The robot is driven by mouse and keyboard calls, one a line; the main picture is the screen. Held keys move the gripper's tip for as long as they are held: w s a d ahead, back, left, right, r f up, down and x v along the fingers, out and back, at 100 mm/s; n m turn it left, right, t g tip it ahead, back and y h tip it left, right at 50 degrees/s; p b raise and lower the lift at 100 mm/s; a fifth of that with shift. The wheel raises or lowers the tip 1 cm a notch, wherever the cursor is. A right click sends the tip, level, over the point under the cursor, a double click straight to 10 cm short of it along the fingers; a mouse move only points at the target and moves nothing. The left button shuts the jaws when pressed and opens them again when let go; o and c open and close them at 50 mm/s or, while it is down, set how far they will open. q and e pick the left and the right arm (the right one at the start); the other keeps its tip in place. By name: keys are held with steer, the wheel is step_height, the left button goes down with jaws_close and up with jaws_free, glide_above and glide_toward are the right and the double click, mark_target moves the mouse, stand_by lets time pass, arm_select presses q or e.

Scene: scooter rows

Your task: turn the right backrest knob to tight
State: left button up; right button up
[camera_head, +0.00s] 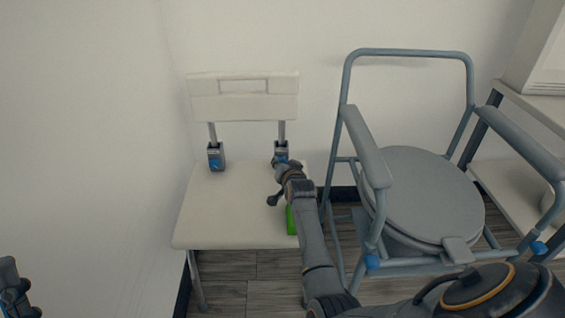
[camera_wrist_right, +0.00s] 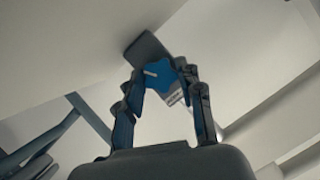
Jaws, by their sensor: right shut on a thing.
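The white chair (camera_head: 222,215) has a backrest (camera_head: 245,108) on two metal posts. The right backrest knob (camera_wrist_right: 158,76) is blue and star-shaped with a white pointer mark, on a grey bracket (camera_wrist_right: 148,48). My right gripper (camera_wrist_right: 161,80) is shut on this knob, one finger on each side. In the head view the right gripper (camera_head: 283,166) reaches the right bracket and mostly hides the knob. The left backrest knob (camera_head: 214,163) is blue and free. My left gripper (camera_head: 14,290) shows partly at the lower left edge, away from the chair; its jaws are unclear.
A grey commode chair (camera_head: 420,195) with a tubular frame stands close to the right of my right arm. A shelf (camera_head: 540,108) is at the far right. A green patch (camera_head: 291,220) shows beside my arm at the seat's edge. White walls stand behind and left.

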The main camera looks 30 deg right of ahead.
stand_by(0.3)
steer(key=o, duration=1.2)
steer(key=v, duration=1.2)
steer(key=shift+f, duration=0.1)
